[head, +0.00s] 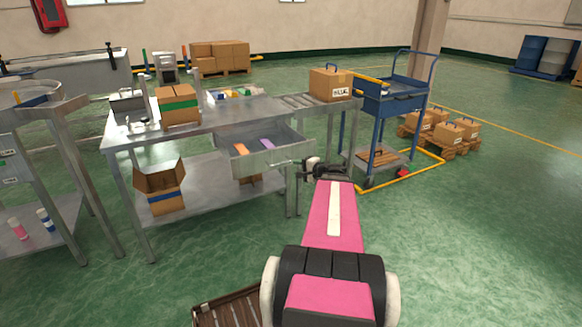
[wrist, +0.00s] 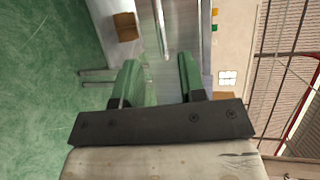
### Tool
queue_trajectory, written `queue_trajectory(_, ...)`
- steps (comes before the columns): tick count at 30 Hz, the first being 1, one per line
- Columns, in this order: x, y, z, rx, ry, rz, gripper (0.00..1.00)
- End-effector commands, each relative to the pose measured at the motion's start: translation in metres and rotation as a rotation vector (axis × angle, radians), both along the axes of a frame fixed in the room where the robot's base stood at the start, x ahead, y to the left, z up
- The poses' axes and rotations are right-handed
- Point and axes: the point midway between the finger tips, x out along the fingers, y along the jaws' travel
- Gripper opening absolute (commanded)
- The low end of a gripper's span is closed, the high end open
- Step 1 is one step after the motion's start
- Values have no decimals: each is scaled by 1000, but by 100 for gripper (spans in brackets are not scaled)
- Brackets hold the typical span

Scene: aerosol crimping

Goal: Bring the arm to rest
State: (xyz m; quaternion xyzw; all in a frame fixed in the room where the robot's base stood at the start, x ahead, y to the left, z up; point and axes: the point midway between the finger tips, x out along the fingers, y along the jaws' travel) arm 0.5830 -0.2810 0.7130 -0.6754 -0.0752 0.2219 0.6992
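My pink arm (head: 333,215) reaches forward from the bottom of the head view toward the steel workbench (head: 215,122). My gripper (head: 306,168) is at the front right of the bench, close to the front of the pulled-out drawer (head: 268,158); whether it touches the drawer is unclear. In the wrist view the two fingers of my gripper (wrist: 158,85) stand well apart, with nothing between them. The drawer holds an orange item and a purple item (head: 267,144).
A carton (head: 330,84) sits on the bench's right end, beside a blue cart (head: 392,98). A green-banded box (head: 178,105) stands on the bench, and an open carton (head: 162,188) on its lower shelf. A steel rack (head: 40,150) is at left.

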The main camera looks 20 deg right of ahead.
Motion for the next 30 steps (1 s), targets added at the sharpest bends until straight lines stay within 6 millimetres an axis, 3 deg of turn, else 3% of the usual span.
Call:
queue_trajectory(6, -10, -5, 2, 0, 0, 1, 38)
queue_trajectory(22, -10, -1, 1, -6, 6, 9, 38)
queue_trajectory(26, -8, 27, -10, -57, 53, 75, 38)
queue_trajectory(30, -8, 81, -34, -173, 153, 215, 38)
